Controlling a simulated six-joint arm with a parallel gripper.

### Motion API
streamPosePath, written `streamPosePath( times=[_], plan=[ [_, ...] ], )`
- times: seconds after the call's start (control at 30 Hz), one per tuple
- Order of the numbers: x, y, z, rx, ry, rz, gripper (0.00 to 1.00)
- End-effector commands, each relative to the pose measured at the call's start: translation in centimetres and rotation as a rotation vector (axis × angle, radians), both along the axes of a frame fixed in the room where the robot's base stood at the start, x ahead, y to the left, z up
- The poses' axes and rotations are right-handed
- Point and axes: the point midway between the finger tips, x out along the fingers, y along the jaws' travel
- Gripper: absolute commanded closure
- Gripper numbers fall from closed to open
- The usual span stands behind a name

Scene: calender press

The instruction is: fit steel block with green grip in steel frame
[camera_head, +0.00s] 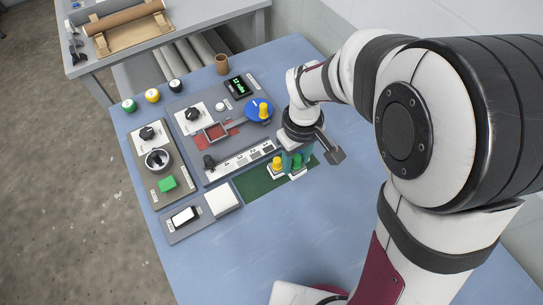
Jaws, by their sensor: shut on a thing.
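A small steel block with a green grip (297,168) is at the green mat (262,186), beside a similar block with a yellow grip (277,164). My gripper (297,158) points down over the mat and is shut on the green grip. The fingers and wrist partly hide the block, and I cannot tell whether it is lifted off the mat.
A blue disc with a yellow knob (259,110) is right of the frame. A white box (223,199) is left of the mat. The blue table's front is clear.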

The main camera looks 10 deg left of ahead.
Motion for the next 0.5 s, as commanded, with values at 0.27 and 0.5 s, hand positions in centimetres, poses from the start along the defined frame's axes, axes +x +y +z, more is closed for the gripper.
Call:
streamPosePath(
  times=[0.27,0.5],
  plan=[
    [3.5,2.3,1.0,-0.003,0.0,0.006,1.0],
    [9.0,13.3,0.4,-0.009,0.003,-0.001,1.0]
  ],
)
